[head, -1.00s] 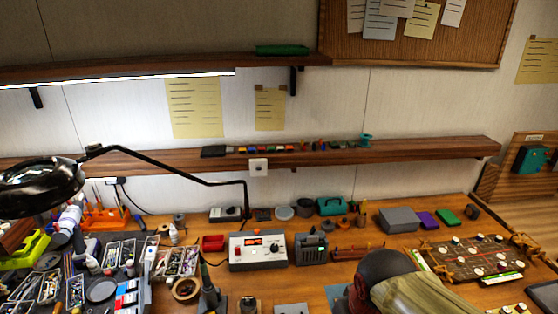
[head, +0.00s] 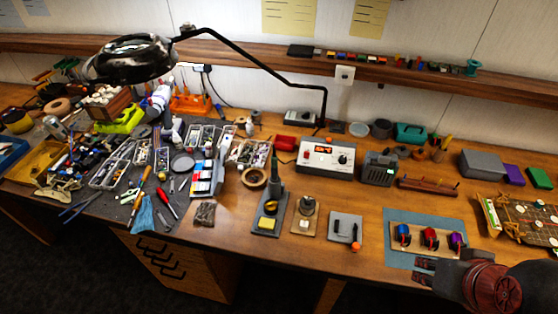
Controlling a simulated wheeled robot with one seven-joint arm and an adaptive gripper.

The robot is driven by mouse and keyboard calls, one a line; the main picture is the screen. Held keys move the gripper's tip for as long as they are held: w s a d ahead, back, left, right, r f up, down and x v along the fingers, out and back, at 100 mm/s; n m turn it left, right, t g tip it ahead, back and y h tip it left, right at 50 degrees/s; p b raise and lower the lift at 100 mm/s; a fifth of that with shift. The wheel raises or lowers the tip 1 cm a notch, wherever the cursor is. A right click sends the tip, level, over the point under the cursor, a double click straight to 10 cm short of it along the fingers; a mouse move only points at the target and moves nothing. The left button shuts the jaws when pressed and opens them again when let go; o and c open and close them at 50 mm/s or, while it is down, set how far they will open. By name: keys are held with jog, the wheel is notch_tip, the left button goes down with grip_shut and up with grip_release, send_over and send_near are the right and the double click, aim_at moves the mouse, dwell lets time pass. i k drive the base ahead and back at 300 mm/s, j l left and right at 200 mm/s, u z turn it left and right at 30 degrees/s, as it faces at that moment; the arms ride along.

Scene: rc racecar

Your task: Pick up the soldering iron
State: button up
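A dark soldering iron (head: 273,178) appears to stand upright in a grey holder (head: 262,224) with a yellow sponge at its front, near the middle of the bench. Its tip is hidden in the holder. The white soldering station (head: 327,156) with a lit orange display is behind and right of it. My gripper (head: 424,273) is at the lower right, near the front of the blue mat, well to the right of the iron and apart from it. Its dark fingers are small and partly merged, so I cannot tell whether they are open.
Between my gripper and the holder are a grey plate with an orange-tipped tool (head: 346,229), a small brown stand (head: 306,216) and a blue mat (head: 400,216) with colored motors. A tape roll (head: 254,178) and crowded trays lie left. The black lamp arm (head: 255,62) hangs above.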

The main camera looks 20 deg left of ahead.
aim_at(274, 177)
jog(key=i+j+u, duration=0.1)
jog(key=u, duration=1.1)
jog(key=i+j, duration=0.05)
